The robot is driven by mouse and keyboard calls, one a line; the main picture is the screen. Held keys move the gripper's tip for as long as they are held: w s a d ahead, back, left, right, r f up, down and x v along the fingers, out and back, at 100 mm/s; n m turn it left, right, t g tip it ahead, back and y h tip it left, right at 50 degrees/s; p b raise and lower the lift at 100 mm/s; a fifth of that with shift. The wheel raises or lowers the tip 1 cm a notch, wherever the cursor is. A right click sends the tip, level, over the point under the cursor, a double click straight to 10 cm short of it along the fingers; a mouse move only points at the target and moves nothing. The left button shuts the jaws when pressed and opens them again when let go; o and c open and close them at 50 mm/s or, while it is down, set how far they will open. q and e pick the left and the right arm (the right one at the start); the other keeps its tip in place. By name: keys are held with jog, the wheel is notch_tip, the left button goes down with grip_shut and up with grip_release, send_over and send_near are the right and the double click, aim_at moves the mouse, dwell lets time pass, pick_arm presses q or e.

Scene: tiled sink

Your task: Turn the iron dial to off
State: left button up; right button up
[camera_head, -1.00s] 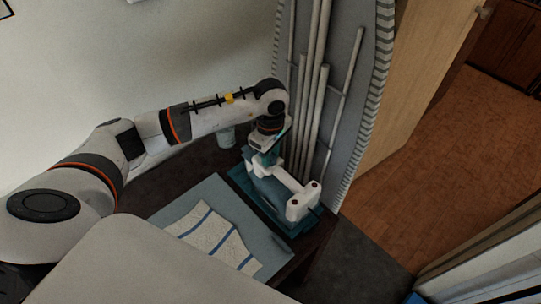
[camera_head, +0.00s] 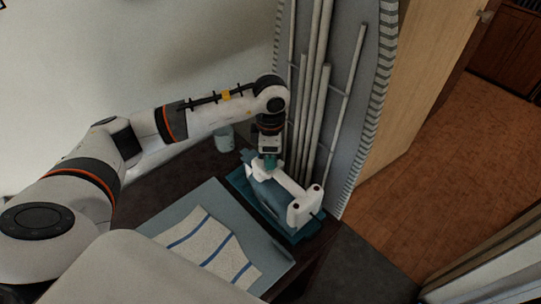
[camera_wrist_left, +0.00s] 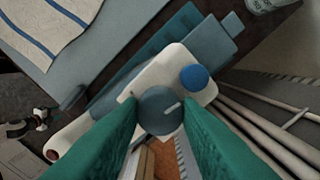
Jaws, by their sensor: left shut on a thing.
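The iron (camera_head: 292,193), white and blue-grey, rests on a teal stand (camera_head: 235,180) at the right end of the dark table. In the left wrist view, the iron's white body (camera_wrist_left: 188,62) carries a round grey dial (camera_wrist_left: 160,108) with a light line mark and a blue button (camera_wrist_left: 194,77). My left gripper (camera_head: 268,163) is over the iron's back end. Its green fingers (camera_wrist_left: 157,112) are shut on the dial, one on each side. The dial's setting marks cannot be read. My right gripper is not in view.
A blue-grey board (camera_head: 200,205) with a folded striped cloth (camera_head: 212,247) lies left of the iron. A cup (camera_head: 224,138) stands behind. An upright ironing board (camera_head: 345,95) with metal legs leans close behind the iron. Wooden floor is open at right.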

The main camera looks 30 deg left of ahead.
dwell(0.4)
pick_arm(q)
jog(key=o, duration=1)
notch_tip(320, 180, up, 12)
jog(key=shift+r+b, duration=0.1)
jog(key=shift+b, duration=0.8)
